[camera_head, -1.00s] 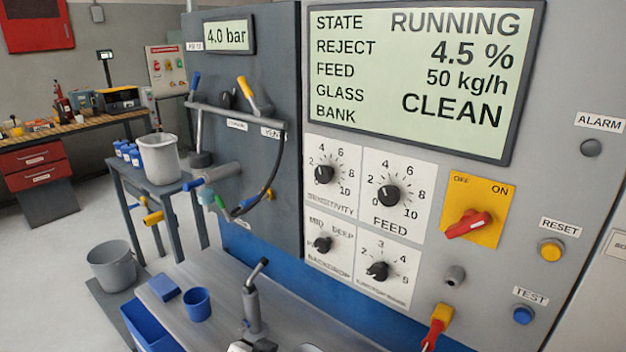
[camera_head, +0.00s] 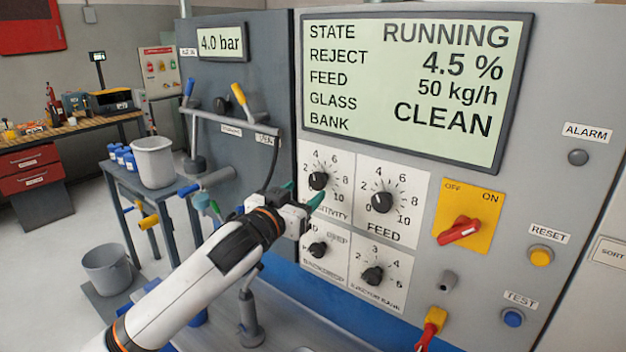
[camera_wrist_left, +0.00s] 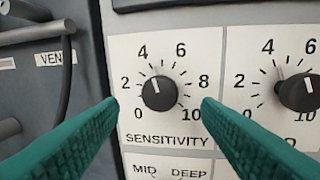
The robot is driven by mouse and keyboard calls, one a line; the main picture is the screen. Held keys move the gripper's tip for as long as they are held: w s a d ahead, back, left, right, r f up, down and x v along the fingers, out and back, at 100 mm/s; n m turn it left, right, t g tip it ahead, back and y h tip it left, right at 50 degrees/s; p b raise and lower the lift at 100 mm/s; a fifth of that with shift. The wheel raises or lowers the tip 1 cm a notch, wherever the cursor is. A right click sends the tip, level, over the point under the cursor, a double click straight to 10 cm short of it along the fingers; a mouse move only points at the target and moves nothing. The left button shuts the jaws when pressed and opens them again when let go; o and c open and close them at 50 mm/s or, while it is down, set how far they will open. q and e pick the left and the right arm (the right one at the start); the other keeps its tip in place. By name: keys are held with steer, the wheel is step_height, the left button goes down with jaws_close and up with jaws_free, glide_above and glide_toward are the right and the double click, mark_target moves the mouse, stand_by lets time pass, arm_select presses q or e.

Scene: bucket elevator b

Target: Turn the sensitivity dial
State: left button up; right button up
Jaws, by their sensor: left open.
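The sensitivity dial (camera_head: 318,181) is a black knob on a white scale plate on the grey panel. In the left wrist view the dial (camera_wrist_left: 158,93) sits between the two green fingers, which are apart from it, with its white pointer line tilted slightly left of straight up, just past 4's side of the scale. My left gripper (camera_head: 303,193) is open and empty, close in front of the panel, just below and left of the dial in the head view. It covers part of the sensitivity label there. My right gripper is not in view.
The feed dial (camera_head: 382,202) is just to the right, with the backdrop dial (camera_head: 318,249) and another black dial (camera_head: 372,276) below. A red switch on a yellow plate (camera_head: 460,229) is further right. A dark hose and yellow-handled lever (camera_head: 238,94) stand left of the panel.

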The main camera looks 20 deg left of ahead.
mark_target(315, 183)
arm_select(q)
steer(key=w, duration=0.2)
steer(key=w+d+p, duration=0.1)
steer(key=w, duration=0.2)
steer(key=c, duration=1)
steer(key=shift+m, duration=0.4)
steer(key=m, duration=0.3)
steer(key=shift+f+m+t, duration=0.1)
steer(key=shift+m+t, duration=0.2)
steer(key=shift+m+h+p, duration=0.35)
steer(key=shift+m+h, duration=0.05)
steer(key=shift+m, duration=1.3)
steer(key=shift+t, duration=0.3)
